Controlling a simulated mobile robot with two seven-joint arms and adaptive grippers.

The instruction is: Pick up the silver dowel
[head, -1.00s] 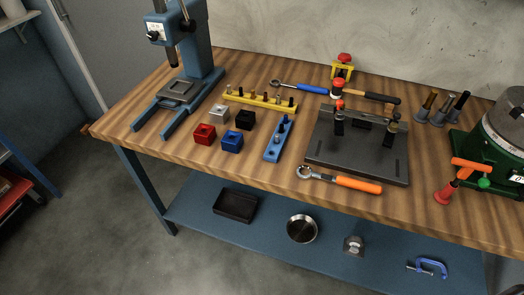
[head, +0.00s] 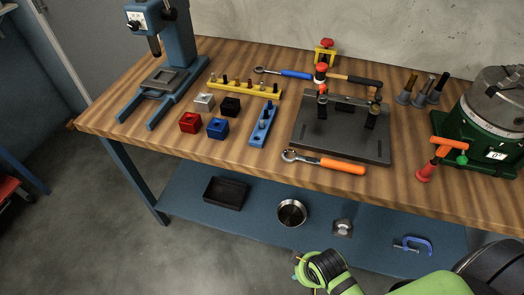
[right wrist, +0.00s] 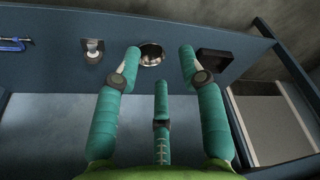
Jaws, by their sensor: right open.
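A blue rack (head: 263,124) stands on the wooden bench top and holds a few small upright pegs. A silver-looking peg (head: 261,126) stands near its front end; it is too small to be sure that it is the silver dowel. A yellow rack (head: 245,90) behind it holds several pegs of dark, brass and paler tones. My right gripper (right wrist: 160,57) is open and empty in the right wrist view, with its teal fingers spread over the lower shelf scene. My left gripper is not in view.
Red (head: 190,122), blue (head: 217,128), silver (head: 204,102) and black (head: 230,106) blocks stand left of the blue rack. A dark fixture plate (head: 335,143) and an orange-handled wrench (head: 342,166) are right of it. A press (head: 178,45) stands far left.

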